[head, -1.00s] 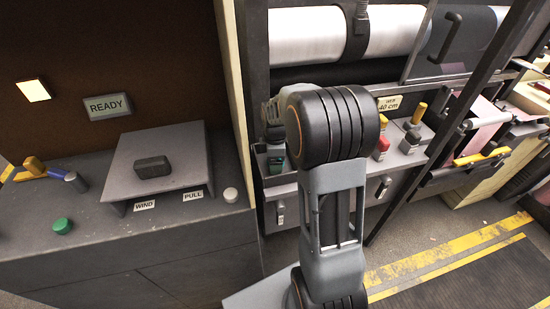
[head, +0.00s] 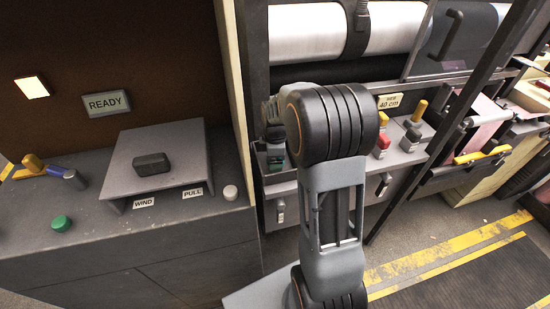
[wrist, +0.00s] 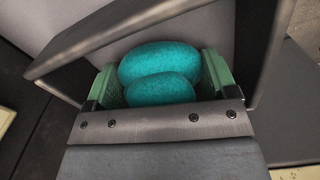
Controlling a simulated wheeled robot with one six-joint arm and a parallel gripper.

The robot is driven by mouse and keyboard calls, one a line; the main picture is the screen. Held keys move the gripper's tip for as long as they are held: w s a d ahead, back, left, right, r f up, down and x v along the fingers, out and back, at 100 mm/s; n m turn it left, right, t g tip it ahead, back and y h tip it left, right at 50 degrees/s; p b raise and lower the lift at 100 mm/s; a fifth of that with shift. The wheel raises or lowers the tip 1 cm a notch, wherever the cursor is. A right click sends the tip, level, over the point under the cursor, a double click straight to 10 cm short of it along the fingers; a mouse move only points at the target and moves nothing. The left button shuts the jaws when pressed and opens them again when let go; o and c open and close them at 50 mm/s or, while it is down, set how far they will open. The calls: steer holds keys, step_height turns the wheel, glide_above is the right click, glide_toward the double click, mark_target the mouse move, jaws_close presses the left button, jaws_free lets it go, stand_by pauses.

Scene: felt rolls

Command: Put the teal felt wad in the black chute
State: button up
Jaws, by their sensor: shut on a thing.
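The teal felt wad (wrist: 160,75) shows in the wrist view as two rounded, fuzzy lobes, one in front of the other. My gripper (wrist: 160,85) is shut on it, with a green pad on each side. A dark-edged opening (wrist: 110,38) with a dark wall (wrist: 262,40) on its right and a grey inner surface lies around and beyond the wad. I cannot tell for certain whether this is the black chute, or whether the wad touches it. In the head view my arm hides the gripper and the wad.
In the head view, a grey bench (head: 180,238) with a raised plate and dark block (head: 152,164) stands at the left, below a READY sign (head: 106,103). A metal roller (head: 305,32) spans the back. Yellow-striped floor (head: 440,257) is open at the lower right.

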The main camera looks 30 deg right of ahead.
steer(key=shift+f, duration=0.25)
steer(key=o, duration=1)
step_height(320, 180, up, 14)
steer(key=shift+f+p, duration=0.1)
steer(key=shift+p, duration=0.65)
